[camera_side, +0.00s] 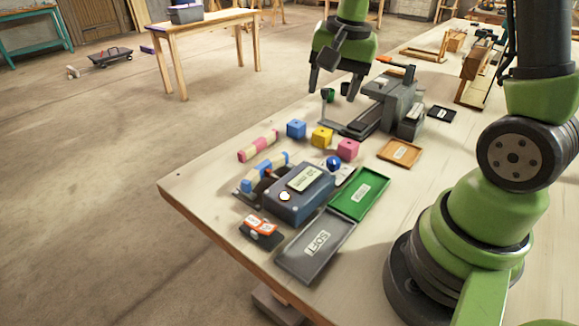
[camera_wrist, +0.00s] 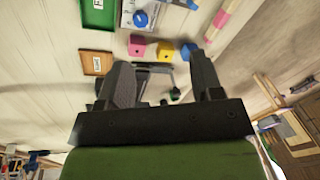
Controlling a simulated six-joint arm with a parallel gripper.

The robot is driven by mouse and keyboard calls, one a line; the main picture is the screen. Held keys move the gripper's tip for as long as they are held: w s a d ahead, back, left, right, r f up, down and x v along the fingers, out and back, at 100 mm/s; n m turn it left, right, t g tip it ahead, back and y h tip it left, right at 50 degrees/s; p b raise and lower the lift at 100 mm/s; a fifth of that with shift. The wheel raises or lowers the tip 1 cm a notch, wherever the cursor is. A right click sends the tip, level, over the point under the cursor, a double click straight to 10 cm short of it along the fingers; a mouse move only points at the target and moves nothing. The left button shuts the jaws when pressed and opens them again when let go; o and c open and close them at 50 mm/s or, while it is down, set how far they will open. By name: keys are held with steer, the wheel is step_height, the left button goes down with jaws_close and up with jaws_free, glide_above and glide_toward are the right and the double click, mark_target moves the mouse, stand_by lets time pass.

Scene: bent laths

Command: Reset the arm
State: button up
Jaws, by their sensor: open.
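My gripper (camera_side: 335,82) hangs above the back of the work table, near the grey machine (camera_side: 390,97). Its two dark fingers are apart, with nothing between them. In the wrist view my gripper (camera_wrist: 160,82) also shows spread fingers, with the machine partly hidden behind them. Below and in front of it on the table stand a blue cube (camera_side: 297,129), a yellow cube (camera_side: 322,137) and a pink cube (camera_side: 348,149). A pink and cream lath (camera_side: 258,146) lies left of the cubes. A blue and cream lath (camera_side: 264,171) rests behind the dark box.
A dark box with a display (camera_side: 299,192), a green tray (camera_side: 359,193), a grey tray (camera_side: 315,246) and an orange tray (camera_side: 400,153) occupy the table's front and middle. The table's left corner (camera_side: 185,183) is clear.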

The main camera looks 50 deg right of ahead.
steer(key=s+a+r+n+t+y, duration=0.2)
steer(key=s+a+r+n+t, duration=0.3)
steer(key=s, duration=0.8)
steer(key=a+r+n, duration=0.3)
steer(key=a+r, duration=0.2)
steer(key=a, duration=0.1)
steer(key=shift+s+a, duration=0.15)
steer(key=shift+s, duration=0.15)
stand_by(1.3)
